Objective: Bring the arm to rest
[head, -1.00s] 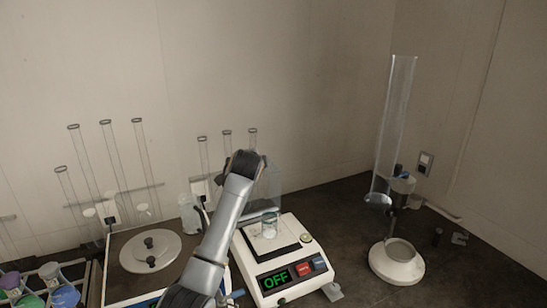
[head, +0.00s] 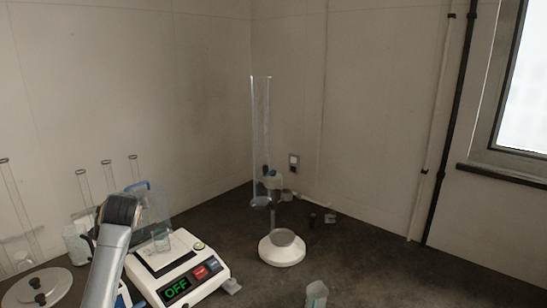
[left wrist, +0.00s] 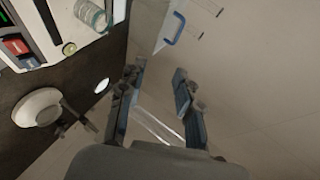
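My left arm (head: 108,255) comes in from the lower left in the head view, with its dark wrist end beside the white balance (head: 205,287). Its fingers are hidden in the head view. In the left wrist view my left gripper (left wrist: 159,70) has its two fingers apart, with nothing held between them. The balance, reading OFF, is at the upper left there, with a glass beaker (left wrist: 92,13) on it. My right gripper is in neither view.
A small clear cup (head: 316,294) is at the bottom edge. Glass tubes (head: 85,187) and a round lid (head: 38,288) are at the left. The right bench is mostly clear.

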